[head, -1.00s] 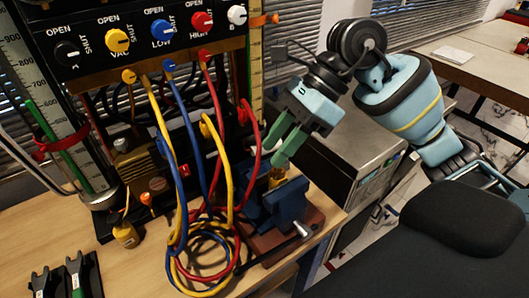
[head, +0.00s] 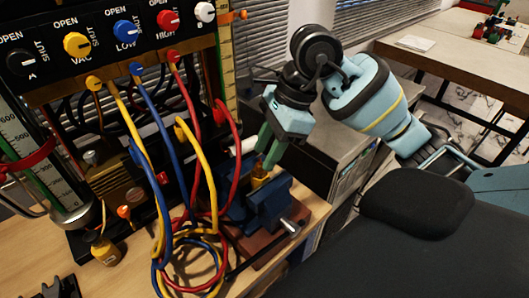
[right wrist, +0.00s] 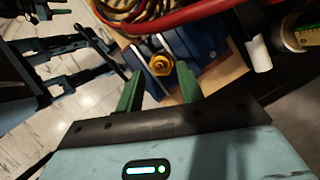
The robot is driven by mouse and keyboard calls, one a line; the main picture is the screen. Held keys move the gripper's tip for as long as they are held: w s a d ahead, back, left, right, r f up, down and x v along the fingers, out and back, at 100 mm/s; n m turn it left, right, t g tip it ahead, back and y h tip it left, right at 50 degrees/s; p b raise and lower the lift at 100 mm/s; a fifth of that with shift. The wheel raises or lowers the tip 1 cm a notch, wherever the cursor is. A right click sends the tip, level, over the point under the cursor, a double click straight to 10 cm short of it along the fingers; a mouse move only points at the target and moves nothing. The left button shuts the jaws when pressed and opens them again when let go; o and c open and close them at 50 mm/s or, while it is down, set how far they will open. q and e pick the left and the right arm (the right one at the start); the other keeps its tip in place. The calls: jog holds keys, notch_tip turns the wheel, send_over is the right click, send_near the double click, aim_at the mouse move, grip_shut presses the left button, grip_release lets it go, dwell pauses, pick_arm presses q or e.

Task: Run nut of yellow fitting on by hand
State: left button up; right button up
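A brass-yellow fitting (head: 259,172) stands in the jaws of a blue vise (head: 268,205) on the bench. It also shows in the right wrist view (right wrist: 160,65), with a round opening facing the camera. My right gripper (head: 268,155) is above the fitting, its green fingers pointing down at it. In the right wrist view my right gripper (right wrist: 158,92) has its fingers spread, one each side of the line to the fitting, which appears beyond the tips. I cannot tell the nut apart from the fitting body. My left gripper is not in view.
Yellow, blue and red hoses (head: 190,245) loop down from the valve panel (head: 110,45) left of the vise. A grey metal box (head: 345,150) stands behind and right of it. A small yellow bottle (head: 104,250) stands on the bench.

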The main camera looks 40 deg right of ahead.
jog(key=shift+w+a+f, duration=0.1)
jog(key=shift+a+f, duration=0.15)
jog(key=shift+f, duration=0.4)
grip_shut()
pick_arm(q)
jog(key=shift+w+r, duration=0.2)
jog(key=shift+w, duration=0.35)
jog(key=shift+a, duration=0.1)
pick_arm(e)
jog(key=shift+m, duration=0.4)
jog(key=m+t, duration=0.1)
jog(key=m, duration=0.1)
jog(key=shift+a+m+h+p, duration=0.1)
jog(key=shift+m+h+p, duration=0.2)
jog(key=shift+m, duration=0.1)
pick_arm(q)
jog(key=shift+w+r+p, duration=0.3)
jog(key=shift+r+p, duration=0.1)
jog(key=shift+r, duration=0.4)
pick_arm(e)
jog(key=shift+s+a+m+t+h, duration=0.15)
jog(key=shift+m+t+h, duration=0.15)
jog(key=shift+m, duration=0.65)
jog(key=shift+s+m+t+h, duration=0.15)
jog(key=shift+m+t, duration=0.25)
jog(key=shift+m, duration=0.55)
